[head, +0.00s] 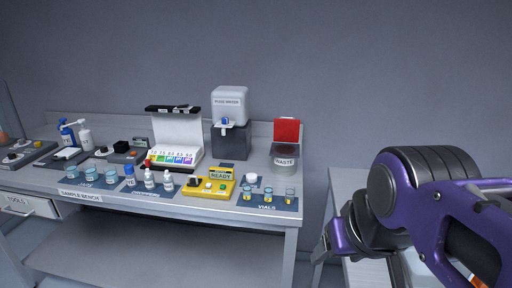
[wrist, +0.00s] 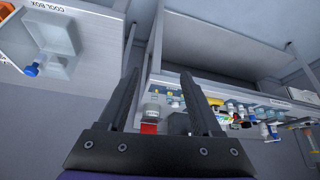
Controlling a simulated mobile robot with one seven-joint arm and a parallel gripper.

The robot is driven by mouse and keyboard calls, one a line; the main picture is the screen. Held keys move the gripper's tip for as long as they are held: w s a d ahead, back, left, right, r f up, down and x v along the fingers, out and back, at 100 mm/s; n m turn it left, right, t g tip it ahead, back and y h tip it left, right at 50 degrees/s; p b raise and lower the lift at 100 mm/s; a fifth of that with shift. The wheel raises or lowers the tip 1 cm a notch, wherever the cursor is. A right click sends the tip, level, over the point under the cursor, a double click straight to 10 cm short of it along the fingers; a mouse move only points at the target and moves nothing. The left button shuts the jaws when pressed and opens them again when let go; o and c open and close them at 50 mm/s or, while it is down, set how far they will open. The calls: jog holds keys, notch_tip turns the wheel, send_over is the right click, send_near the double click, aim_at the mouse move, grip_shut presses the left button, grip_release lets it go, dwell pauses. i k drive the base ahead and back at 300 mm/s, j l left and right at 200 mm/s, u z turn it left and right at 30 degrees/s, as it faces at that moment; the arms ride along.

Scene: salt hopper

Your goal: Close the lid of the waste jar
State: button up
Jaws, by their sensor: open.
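The waste jar (head: 285,161) stands at the back right end of the sample bench, with a dark upper part and a white "WASTE" label. Its red lid (head: 286,131) stands open, upright behind the jar's mouth. In the wrist view, which is upside down, the jar (wrist: 152,112) and red lid (wrist: 149,128) show small between my fingers. My gripper (wrist: 160,76) is open and empty. In the head view my arm is at the right, and my gripper (head: 335,243) is off the bench, right of the jar and apart from it.
In front of the jar are vials (head: 268,195) and a yellow device (head: 209,187) reading "READY". A pure-water dispenser (head: 230,110) stands left of it. Bottles and beakers fill the bench leftward. A cool box (wrist: 50,45) shows in the wrist view. A gap separates the bench from the right-hand table (head: 345,185).

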aim_at(286, 129)
jog(key=k+j, duration=0.15)
jog(key=j, duration=0.4)
jog(key=k+j+z, duration=0.15)
jog(key=j, duration=0.2)
jog(key=i+j, duration=0.25)
jog(key=i+j+z, duration=0.1)
jog(key=j, duration=0.3)
jog(key=i+z, duration=0.1)
jog(key=i, duration=0.7)
jog(key=k+j+z, duration=0.4)
jog(key=k+j, duration=0.15)
jog(key=i+l+u, duration=0.4)
jog(key=i+l, duration=0.1)
jog(key=l, duration=0.1)
